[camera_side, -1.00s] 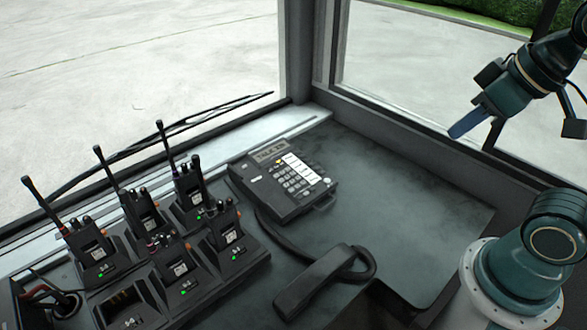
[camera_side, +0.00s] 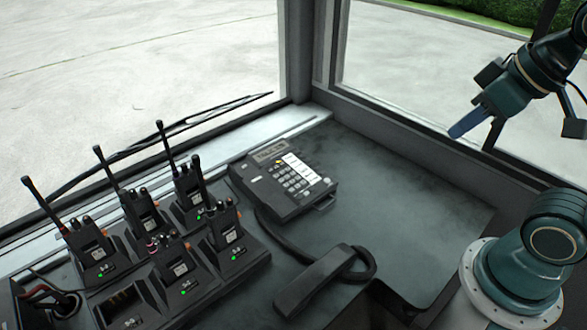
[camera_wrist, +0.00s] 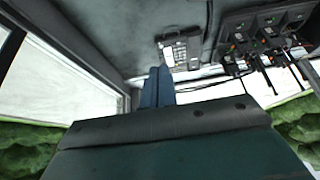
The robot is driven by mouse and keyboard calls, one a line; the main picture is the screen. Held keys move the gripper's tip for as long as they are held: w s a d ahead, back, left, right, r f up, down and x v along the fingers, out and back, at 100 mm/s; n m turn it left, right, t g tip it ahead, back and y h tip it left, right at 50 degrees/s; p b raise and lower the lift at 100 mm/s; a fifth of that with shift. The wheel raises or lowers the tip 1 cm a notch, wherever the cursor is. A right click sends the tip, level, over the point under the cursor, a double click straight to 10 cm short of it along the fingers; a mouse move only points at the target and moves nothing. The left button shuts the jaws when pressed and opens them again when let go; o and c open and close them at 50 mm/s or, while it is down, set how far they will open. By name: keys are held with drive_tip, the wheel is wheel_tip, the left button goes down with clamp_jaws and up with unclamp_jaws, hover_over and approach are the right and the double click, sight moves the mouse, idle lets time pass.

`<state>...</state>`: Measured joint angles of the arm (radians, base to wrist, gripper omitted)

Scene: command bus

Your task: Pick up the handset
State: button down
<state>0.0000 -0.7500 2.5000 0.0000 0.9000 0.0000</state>
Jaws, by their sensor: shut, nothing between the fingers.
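The black handset (camera_side: 316,281) lies on the dark desk near its front edge in the side view, off its cradle. A black cord runs from it to the desk phone (camera_side: 284,185), which has a keypad and a small display. My gripper (camera_side: 456,133) is high at the right in the side view, well above the desk and far from the handset. Its blue fingers are shut and empty. In the wrist view, my gripper's fingers (camera_wrist: 158,72) lie together, with the phone (camera_wrist: 181,50) beyond them. I cannot make out the handset in the wrist view.
Several handheld radios with upright antennas stand in a charger rack (camera_side: 240,262) at the left of the desk; one slot is empty. Window frames (camera_side: 299,60) border the desk at the back and right. The desk surface (camera_side: 405,210) right of the phone is clear.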

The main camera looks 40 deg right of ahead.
drive_tip(key=c, duration=0.8)
unclamp_jaws()
drive_tip(key=shift+w, duration=0.1)
drive_tip(key=w+a+f+n+g+y, duration=0.2)
drive_tip(key=w+a+f+n, duration=0.2)
drive_tip(key=a+f+n, duration=0.3)
drive_tip(key=w+a+f+n+g+y, duration=0.2)
drive_tip(key=w+a+f+n, duration=0.3)
drive_tip(key=a+f+n, duration=0.3)
wheel_tip(320, 180, down, 3)
drive_tip(key=n+g, duration=0.1)
drive_tip(key=n, duration=0.2)
drive_tip(key=shift+w+r+g+y, duration=0.2)
drive_tip(key=shift+w+g+y, duration=0.05)
drive_tip(key=shift+g+y, duration=0.05)
approach(317, 272)
drive_tip(key=shift+x, duration=2.55)
